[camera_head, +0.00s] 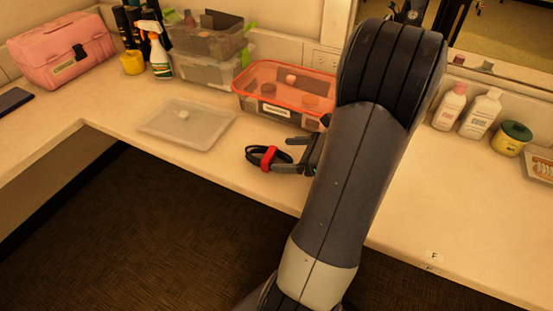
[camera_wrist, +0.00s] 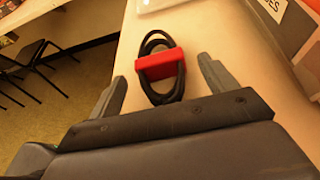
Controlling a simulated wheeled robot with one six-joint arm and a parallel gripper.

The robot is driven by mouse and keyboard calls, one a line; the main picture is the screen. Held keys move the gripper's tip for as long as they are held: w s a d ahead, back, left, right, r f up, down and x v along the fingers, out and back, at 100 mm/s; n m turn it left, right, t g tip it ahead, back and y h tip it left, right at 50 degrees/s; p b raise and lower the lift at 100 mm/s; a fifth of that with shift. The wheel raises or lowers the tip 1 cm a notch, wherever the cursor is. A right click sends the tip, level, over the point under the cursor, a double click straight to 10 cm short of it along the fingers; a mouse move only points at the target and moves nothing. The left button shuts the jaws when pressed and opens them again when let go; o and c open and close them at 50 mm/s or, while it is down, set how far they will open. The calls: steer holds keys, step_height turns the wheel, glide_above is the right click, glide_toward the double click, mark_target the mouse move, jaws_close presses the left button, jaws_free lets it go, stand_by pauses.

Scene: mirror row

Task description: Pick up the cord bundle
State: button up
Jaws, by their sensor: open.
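The cord bundle (camera_head: 267,157) is a black coiled loop with a red band around its middle. It lies on the pale counter near the front edge. In the wrist view the bundle (camera_wrist: 161,66) lies just ahead of my gripper, its near end between the two fingers. My gripper (camera_wrist: 164,85) is open, with one finger on each side of the coil and a gap on both sides. In the head view my gripper (camera_head: 287,158) is at counter level, just right of the bundle, partly hidden by my arm.
A flat translucent lid (camera_head: 187,123) lies left of the bundle. A clear box with an orange rim (camera_head: 287,92) stands behind it. Bottles (camera_head: 480,113) and a yellow jar (camera_head: 511,139) stand at right. A pink case (camera_head: 62,50) sits far left. The counter's front edge is close.

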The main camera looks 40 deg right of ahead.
mark_target(273, 155)
steer(key=x, duration=0.4)
steer(key=shift+w+a, duration=0.1)
steer(key=shift+a, duration=0.15)
steer(key=c, duration=1.2)
